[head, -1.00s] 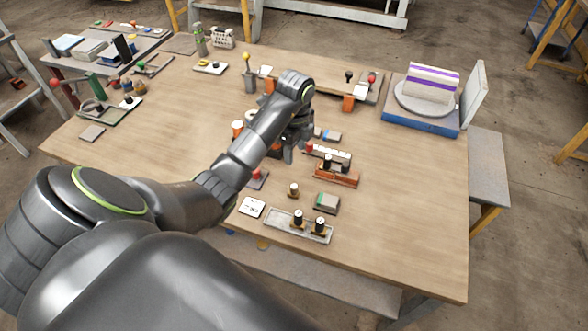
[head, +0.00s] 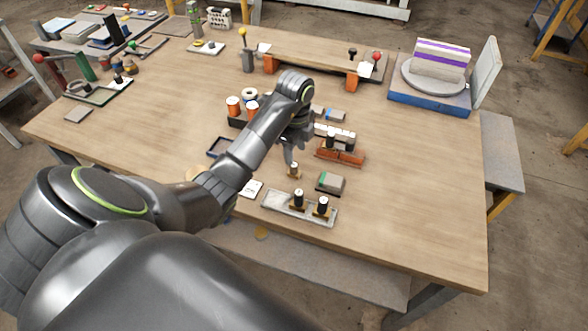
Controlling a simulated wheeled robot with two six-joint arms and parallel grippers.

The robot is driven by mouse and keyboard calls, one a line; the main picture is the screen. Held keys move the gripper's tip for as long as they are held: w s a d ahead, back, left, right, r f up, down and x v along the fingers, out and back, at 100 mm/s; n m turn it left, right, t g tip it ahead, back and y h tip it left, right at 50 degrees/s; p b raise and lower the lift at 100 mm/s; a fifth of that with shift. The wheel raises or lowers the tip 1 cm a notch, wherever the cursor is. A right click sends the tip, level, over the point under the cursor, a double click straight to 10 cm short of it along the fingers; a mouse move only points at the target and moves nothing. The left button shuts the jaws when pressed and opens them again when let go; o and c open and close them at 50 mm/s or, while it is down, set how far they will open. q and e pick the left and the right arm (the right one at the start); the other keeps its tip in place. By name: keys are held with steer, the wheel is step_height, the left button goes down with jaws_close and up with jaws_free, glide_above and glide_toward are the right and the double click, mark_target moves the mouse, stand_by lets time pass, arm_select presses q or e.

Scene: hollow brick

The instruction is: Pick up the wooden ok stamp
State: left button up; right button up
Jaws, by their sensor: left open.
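A small wooden stamp (head: 294,171) with a dark top stands on the table, just below my left gripper. Any ok marking on it is too small to read. My left gripper (head: 291,158) is open, with its fingers pointing down close over the stamp; I cannot tell whether they touch it. Two more stamps with black handles, a left one (head: 298,199) and a right one (head: 322,207), stand on a grey tray (head: 273,205) nearer the front edge. My right gripper is not in view.
A grey-green block (head: 330,183) lies close to the right of the stamp, and a white card (head: 252,188) lies to its left. Orange-brown holders (head: 340,155) stand behind. The wooden table (head: 420,200) is clear to the right.

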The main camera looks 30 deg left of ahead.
mark_target(294, 165)
arm_select(q)
steer(key=shift+f+b, duration=0.85)
steer(key=shift+f, duration=0.4)
steer(key=shift+s+a+f, duration=0.1)
steer(key=shift+f, duration=0.95)
steer(key=shift+s+f, duration=0.1)
steer(key=shift+f, duration=0.95)
jaws_close()
